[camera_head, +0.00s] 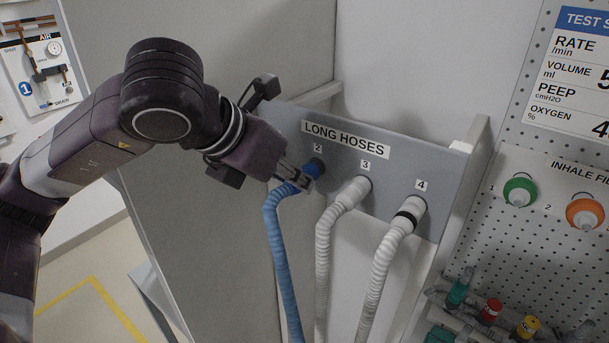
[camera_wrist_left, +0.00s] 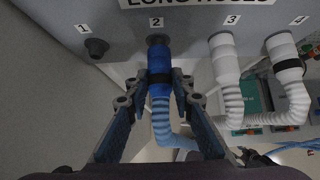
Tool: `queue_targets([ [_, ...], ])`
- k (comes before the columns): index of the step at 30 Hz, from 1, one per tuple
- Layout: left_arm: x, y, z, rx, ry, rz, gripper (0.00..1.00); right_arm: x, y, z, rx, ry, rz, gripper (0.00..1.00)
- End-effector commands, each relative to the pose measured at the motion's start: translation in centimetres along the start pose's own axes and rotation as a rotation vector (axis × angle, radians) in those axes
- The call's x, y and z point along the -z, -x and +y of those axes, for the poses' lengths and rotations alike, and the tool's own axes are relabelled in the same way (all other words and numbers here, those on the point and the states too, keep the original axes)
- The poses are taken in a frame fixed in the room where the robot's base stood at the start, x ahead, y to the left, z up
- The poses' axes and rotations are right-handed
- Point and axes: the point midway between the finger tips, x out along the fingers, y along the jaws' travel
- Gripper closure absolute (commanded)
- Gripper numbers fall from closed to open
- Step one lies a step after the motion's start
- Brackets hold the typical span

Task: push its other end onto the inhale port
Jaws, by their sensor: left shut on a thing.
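A ribbed blue hose (camera_head: 277,240) hangs from peg 2 of the grey board marked LONG HOSES (camera_head: 440,180). In the left wrist view its smooth blue end cuff (camera_wrist_left: 159,60), with a black band, is at peg 2 (camera_wrist_left: 157,38). My left gripper (camera_head: 299,181) is shut on this blue cuff, with one finger on each side of it in the left wrist view (camera_wrist_left: 159,90). The hose's other end is out of view. I cannot make out an inhale port in either view.
White hoses hang on pegs 3 (camera_head: 345,200) and 4 (camera_head: 398,230), right of the blue one. Peg 1 (camera_wrist_left: 96,48) is bare. A perforated panel at the right holds a green disc (camera_head: 519,192) and an orange disc (camera_head: 585,214). Small coloured parts (camera_head: 490,311) stand below.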

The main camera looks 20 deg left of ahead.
Motion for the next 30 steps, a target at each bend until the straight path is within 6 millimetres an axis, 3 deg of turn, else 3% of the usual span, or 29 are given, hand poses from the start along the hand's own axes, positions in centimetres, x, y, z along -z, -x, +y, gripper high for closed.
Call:
queue_targets([
  [30, 2.9, 2.8, 0.1, -0.001, 0.001, -0.007, 1.0, -0.3, -1.6, 0.2, -0.003, 0.002, -0.002, 0.6],
])
